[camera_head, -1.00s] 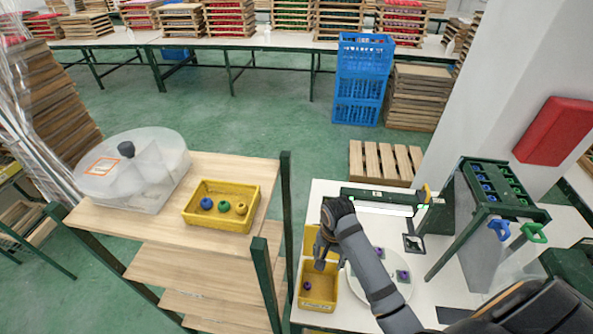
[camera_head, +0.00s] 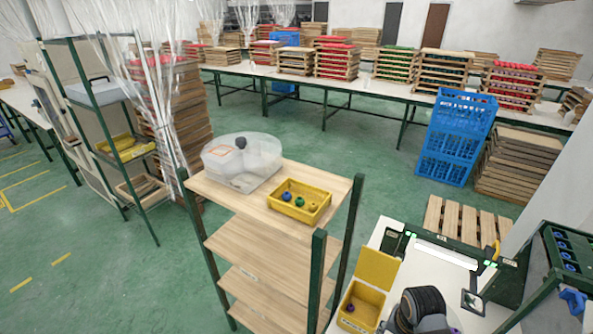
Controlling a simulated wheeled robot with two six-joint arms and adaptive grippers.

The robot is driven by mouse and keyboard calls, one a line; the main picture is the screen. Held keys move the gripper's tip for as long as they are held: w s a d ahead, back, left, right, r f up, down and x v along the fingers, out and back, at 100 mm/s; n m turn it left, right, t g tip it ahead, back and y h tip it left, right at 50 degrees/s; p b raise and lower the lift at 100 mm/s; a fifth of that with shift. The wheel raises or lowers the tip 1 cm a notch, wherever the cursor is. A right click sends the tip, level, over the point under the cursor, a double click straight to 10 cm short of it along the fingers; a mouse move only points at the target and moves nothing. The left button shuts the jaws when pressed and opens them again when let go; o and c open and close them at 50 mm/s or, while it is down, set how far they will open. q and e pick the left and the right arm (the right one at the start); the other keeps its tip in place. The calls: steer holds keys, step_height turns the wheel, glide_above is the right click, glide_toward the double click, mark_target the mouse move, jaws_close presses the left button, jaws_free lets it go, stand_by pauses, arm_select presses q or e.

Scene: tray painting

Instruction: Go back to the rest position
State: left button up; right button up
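My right arm (camera_head: 424,307) shows only as a dark, rounded part at the bottom edge of the head view, over the white table. Its fingers cannot be made out, so I cannot tell whether that gripper is open or shut. My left gripper is not in view. A yellow bin (camera_head: 375,296) with a small purple piece (camera_head: 350,307) in it stands just left of the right arm. A yellow tray (camera_head: 300,215) with blue, green and yellow-brown pieces sits on the wooden shelf.
The wooden shelf rack (camera_head: 262,205) also bears a clear plastic container (camera_head: 225,165). A green rack (camera_head: 565,250) with blue pieces stands at the right. Blue crates (camera_head: 455,140) and a pallet (camera_head: 460,217) are behind the table. Green floor lies open between.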

steer(key=s+r+n+t, duration=0.3)
steer(key=s+r+n, duration=0.2)
steer(key=s+n, duration=0.25)
step_height(320, 180, down, 31)
steer(key=d+g+b, duration=0.2)
steer(key=b, duration=0.5)
arm_select(q)
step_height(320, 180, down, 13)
steer(key=b, duration=0.6)
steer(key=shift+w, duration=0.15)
arm_select(e)
steer(key=s+f, duration=0.9)
steer(key=f, duration=0.3)
steer(key=s+d+f, duration=0.1)
steer(key=s+f, duration=0.9)
steer(key=f, duration=0.3)
steer(key=shift+s+d+g+h, duration=0.15)
steer(key=shift+s+g+h, duration=0.15)
steer(key=shift+g, duration=0.1)
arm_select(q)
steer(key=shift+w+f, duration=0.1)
arm_select(e)
steer(key=shift+f, duration=0.1)
